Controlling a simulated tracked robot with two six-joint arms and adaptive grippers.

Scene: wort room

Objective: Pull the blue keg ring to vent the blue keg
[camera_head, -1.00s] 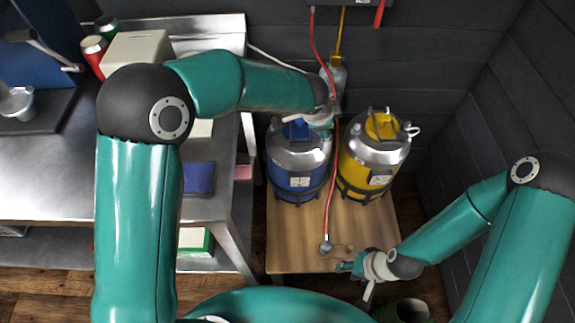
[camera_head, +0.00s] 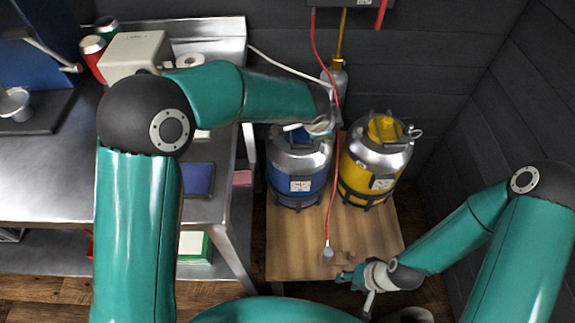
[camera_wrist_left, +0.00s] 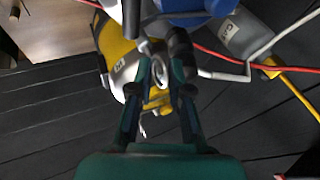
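The blue keg (camera_head: 298,176) stands upright on a wooden board, its silver top partly hidden by my left gripper (camera_head: 320,128). In the left wrist view, part of the blue keg (camera_wrist_left: 195,8) shows at the top edge. My left gripper (camera_wrist_left: 163,58) has its two fingers apart, with a small grey ring (camera_wrist_left: 158,73) showing between them; I cannot tell whether they touch it. My right gripper (camera_head: 346,276) is low over the front edge of the board, apart from the kegs; its finger opening is too small to tell.
The yellow keg (camera_head: 368,172) stands just right of the blue one. A red hose (camera_head: 334,180) hangs between them, ending on the wooden board (camera_head: 290,240). A grey cylinder (camera_head: 337,82) is behind. A steel bench (camera_head: 50,180) is at left; dark walls close the back and right.

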